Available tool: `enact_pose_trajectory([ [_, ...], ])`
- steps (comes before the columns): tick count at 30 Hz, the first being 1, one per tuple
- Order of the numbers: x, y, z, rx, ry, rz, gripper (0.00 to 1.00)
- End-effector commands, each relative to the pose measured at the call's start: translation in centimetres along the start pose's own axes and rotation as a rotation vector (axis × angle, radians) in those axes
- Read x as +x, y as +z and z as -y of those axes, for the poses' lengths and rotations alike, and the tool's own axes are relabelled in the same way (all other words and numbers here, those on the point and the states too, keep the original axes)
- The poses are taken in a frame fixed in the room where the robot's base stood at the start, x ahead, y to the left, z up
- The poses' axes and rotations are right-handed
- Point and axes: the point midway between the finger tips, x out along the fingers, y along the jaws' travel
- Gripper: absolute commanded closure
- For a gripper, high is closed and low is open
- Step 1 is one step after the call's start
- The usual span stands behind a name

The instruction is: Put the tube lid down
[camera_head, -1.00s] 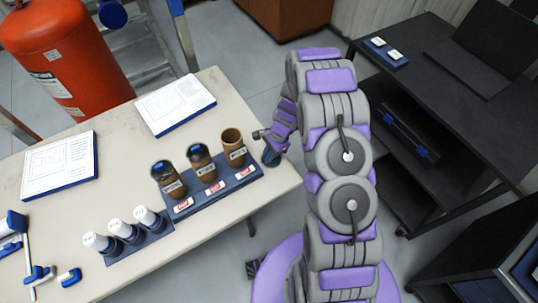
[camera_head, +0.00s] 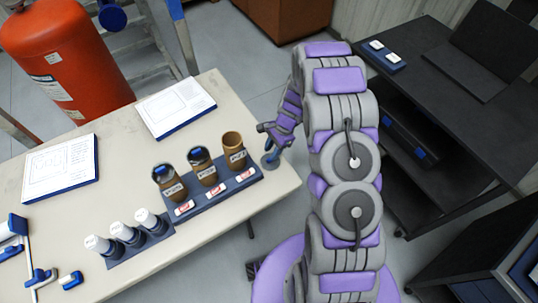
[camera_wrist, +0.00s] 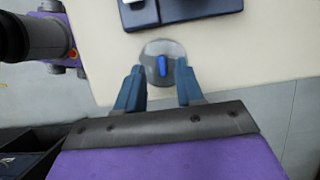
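The tube lid is a round, see-through disc with a blue knob. In the wrist view the lid (camera_wrist: 151,50) appears flat on the table between and just beyond my fingertips. In the head view the lid (camera_head: 271,163) is at the table's right edge, beside the rack. My gripper (camera_wrist: 159,75) has its blue fingers apart, wider than the knob; the head view shows my gripper (camera_head: 280,136) just above the lid. In the dark blue rack (camera_head: 224,190) stand three brown tubes; the right tube (camera_head: 234,146) is uncovered, and the other two have blue-topped lids.
Several white-capped vials (camera_head: 125,233) stand in a holder left of the rack. Two printed boards (camera_head: 176,106) lie behind. The table edge (camera_wrist: 225,90) is close to the lid. A black cart (camera_head: 435,130) stands on the right.

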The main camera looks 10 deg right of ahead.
Motion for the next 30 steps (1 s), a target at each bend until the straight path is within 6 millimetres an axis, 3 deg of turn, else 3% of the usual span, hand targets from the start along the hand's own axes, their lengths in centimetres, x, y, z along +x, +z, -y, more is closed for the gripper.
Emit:
enact_pose_trajectory([
  [3, -2.9, 0.0, 0.0, -0.001, -0.003, -0.002, 0.63],
  [9, -5.9, 0.0, 0.0, -0.001, 0.001, 0.000, 0.63],
  [20, -7.7, 0.3, -0.1, -0.012, 0.003, -0.003, 0.63],
  [23, -9.1, 1.3, -0.6, -0.055, 0.009, -0.012, 0.63],
  [30, -15.2, 6.5, -4.0, -0.264, 0.047, -0.049, 0.63],
])
